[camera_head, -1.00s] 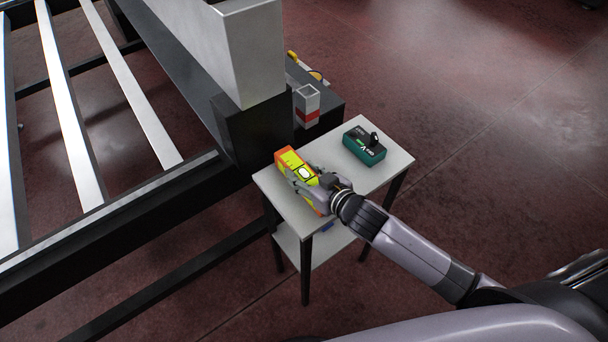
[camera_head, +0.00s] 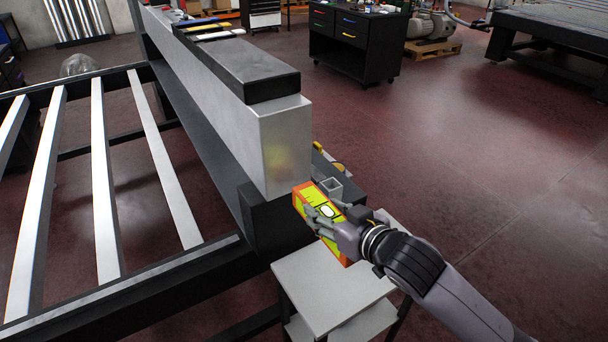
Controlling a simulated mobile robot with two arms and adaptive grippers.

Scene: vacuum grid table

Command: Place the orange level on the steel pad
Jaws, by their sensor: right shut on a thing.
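The orange level (camera_head: 301,199), with a yellow-green face and orange ends, is in my right gripper (camera_head: 320,218). The gripper is shut around its middle and holds it tilted, above the small side table (camera_head: 318,286) and in front of the beam's end. A flat grey slab with black sides (camera_head: 236,62) lies on top of the long pale beam; it may be the steel pad, but I cannot tell for sure. The level appears apart from the slab. My left gripper is not in view.
The pale beam (camera_head: 284,150) stands behind the level on a black frame. The slatted frame fills the left; a black cabinet (camera_head: 358,40) stands far back.

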